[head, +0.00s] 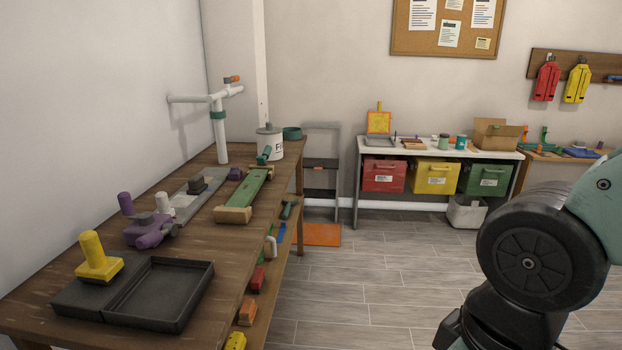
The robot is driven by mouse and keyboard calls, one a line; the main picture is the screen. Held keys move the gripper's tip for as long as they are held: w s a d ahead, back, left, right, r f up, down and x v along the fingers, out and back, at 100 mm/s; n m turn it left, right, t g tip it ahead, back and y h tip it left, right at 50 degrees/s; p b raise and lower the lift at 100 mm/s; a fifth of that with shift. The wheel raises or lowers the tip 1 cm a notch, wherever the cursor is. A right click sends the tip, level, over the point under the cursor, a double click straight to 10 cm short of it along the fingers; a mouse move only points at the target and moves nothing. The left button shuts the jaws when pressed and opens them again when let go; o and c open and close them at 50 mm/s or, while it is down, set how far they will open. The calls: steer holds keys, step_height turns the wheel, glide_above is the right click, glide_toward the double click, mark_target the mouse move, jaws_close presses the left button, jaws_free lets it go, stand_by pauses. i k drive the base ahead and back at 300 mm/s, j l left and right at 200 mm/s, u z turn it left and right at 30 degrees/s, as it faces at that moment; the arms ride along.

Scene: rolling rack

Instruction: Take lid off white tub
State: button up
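The white tub (277,150) stands upright at the far end of the wooden workbench, with black lettering on its side. Its grey lid (268,129) with a small knob sits on top. A green tool end partly covers the tub's lower left front. My arm shows at the right edge, well apart from the tub and over the floor. My gripper is out of the picture, so its fingers cannot be seen.
On the workbench (60,310) are a black open case (160,292), a yellow-handled tool (96,258), a purple clamp (150,230) and a green-and-wood tool (243,195). A white pipe stand (219,135) rises left of the tub. A grey step stool (321,165) stands behind. The middle floor is clear.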

mark_target(270, 130)
steer(key=i, duration=1.95)
